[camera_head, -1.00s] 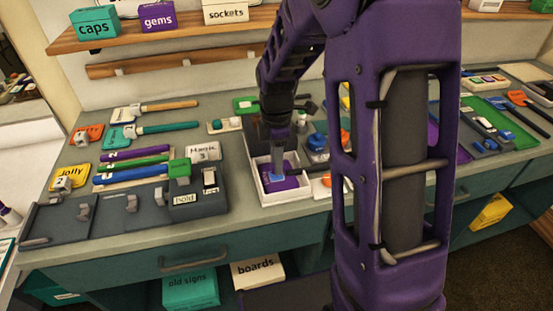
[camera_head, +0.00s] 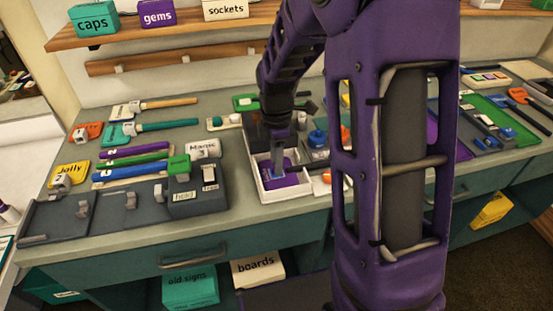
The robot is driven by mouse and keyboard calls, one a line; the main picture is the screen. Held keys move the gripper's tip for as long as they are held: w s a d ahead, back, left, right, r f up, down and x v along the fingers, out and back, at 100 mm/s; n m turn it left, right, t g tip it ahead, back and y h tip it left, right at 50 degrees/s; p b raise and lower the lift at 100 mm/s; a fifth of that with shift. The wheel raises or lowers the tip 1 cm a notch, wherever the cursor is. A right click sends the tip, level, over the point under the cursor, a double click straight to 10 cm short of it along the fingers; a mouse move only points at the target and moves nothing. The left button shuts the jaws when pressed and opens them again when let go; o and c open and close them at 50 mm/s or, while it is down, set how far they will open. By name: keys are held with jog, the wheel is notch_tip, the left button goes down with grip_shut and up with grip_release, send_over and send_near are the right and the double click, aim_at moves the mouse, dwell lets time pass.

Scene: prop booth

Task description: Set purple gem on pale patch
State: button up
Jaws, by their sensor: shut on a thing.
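My gripper (camera_head: 279,163) reaches down into a white open tray (camera_head: 266,196) near the front edge of the counter. Its jaws are shut at a purple piece (camera_head: 287,182), which I take to be the purple gem, in the tray. The fingers and the small size hide the grip itself. A pale bluish spot shows by the fingertips against the purple; I cannot tell whether it is the pale patch or part of the gripper. I cannot tell whether the gem touches the tray floor.
Handled tools lie behind left. My purple arm hides part of the counter. A "gems" box (camera_head: 156,14) is on the shelf.

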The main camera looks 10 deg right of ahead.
jog(key=shift+f, duration=0.4)
dwell(1.0)
jog(key=o, duration=1.2)
jog(key=shift+r+p, duration=1.55)
jog(key=shift+r, duration=2.45)
jog(key=shift+w, duration=0.1)
